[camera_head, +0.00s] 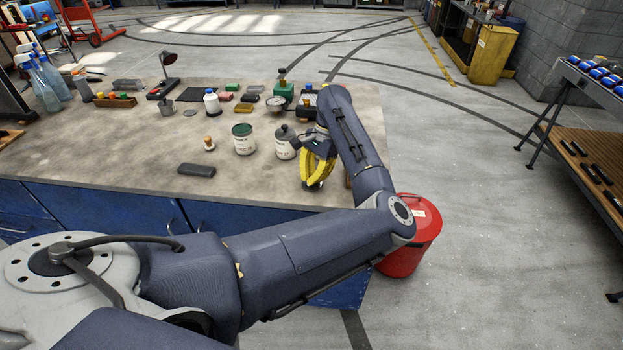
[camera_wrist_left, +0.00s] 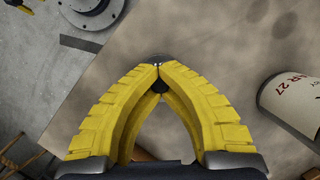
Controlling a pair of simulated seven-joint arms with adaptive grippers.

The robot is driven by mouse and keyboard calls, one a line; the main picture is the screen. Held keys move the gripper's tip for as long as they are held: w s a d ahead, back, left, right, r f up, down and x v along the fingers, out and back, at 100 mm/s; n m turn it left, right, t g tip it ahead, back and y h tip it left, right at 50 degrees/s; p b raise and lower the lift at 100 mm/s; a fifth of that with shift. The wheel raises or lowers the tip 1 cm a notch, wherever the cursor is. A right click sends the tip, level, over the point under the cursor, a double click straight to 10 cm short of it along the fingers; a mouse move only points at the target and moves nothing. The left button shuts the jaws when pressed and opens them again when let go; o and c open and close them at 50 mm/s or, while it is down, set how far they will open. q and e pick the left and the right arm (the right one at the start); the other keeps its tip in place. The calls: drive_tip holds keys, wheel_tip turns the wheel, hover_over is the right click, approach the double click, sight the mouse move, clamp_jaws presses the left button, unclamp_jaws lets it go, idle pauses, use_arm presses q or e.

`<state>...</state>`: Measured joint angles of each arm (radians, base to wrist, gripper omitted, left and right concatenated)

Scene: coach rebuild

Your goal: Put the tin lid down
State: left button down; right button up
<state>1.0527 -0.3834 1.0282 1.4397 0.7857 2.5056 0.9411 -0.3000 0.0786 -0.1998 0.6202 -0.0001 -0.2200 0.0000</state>
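My left gripper (camera_head: 316,180) is over the front right part of the workbench (camera_head: 120,155), fingers pointing down. In the left wrist view its yellow fingers (camera_wrist_left: 158,68) meet at the tips. The tin lid (camera_head: 312,187) shows as a small dark green patch at the fingertips in the head view; in the left wrist view only a thin grey sliver (camera_wrist_left: 155,58) shows beyond them. The fingers hide most of it. Whether it touches the bench I cannot tell. A pale labelled tin (camera_head: 285,147) stands left of the gripper. My right gripper is out of view.
A green-topped tin (camera_head: 243,142), a small wooden-looking piece (camera_head: 209,143) and a dark flat block (camera_head: 197,170) are on the bench to the left. Several small items line its back. A red bin (camera_head: 405,255) stands at the bench's right corner. The front left bench top is clear.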

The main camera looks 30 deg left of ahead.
use_arm(q)
drive_tip(key=c, duration=2.2)
unclamp_jaws()
drive_tip(key=shift+f, duration=0.1)
drive_tip(key=c, duration=1.6)
unclamp_jaws()
drive_tip(key=v, duration=1.2)
